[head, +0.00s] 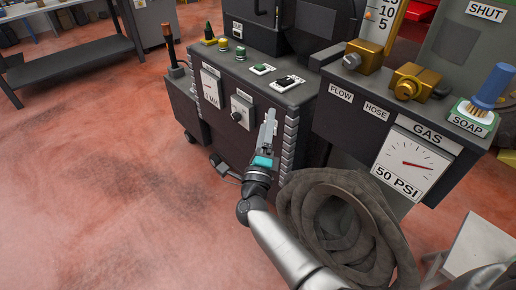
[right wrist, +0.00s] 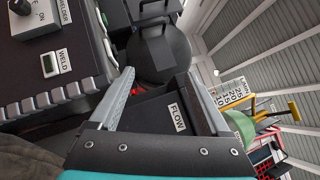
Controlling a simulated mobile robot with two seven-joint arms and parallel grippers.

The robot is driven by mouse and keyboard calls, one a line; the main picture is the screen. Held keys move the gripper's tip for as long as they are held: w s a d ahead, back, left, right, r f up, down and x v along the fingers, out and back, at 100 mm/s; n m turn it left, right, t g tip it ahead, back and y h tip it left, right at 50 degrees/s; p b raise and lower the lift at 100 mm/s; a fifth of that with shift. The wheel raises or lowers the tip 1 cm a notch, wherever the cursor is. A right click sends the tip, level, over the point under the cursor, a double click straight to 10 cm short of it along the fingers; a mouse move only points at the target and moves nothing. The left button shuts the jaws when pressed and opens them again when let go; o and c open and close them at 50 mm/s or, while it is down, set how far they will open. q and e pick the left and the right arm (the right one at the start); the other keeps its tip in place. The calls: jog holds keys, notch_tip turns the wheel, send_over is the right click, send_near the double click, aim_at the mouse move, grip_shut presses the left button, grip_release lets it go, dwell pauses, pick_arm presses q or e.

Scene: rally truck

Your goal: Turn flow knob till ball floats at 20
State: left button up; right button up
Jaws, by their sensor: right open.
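The brass flow knob (head: 363,57) sits on the dark panel behind the FLOW label (head: 341,93) in the head view. Beside it stands the flow gauge tube (head: 384,22), its top cut off by the frame. A small orange ball (head: 369,14) shows in it near the 10 mark. My right gripper (head: 268,128) is open and empty, to the lower left of the knob, in front of the welder cabinet. In the right wrist view its fingers (right wrist: 162,98) stand apart, with the FLOW label (right wrist: 177,117) beyond them. The gauge scale (right wrist: 232,92) shows to the right. My left gripper is out of view.
A second brass valve (head: 416,82) sits by the HOSE label, right of the knob. The GAS gauge (head: 407,165) hangs below. A coiled hose (head: 340,222) lies beside my right arm. The welder cabinet (head: 240,85) stands left of the panel. Red floor is clear at left.

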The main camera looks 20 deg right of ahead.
notch_tip(320, 180, down, 6)
jog(key=a+n+y, duration=0.2)
jog(key=n+y, duration=0.2)
jog(key=n, duration=0.2)
jog(key=shift+s+a+f, duration=0.25)
jog(key=shift+s, duration=0.1)
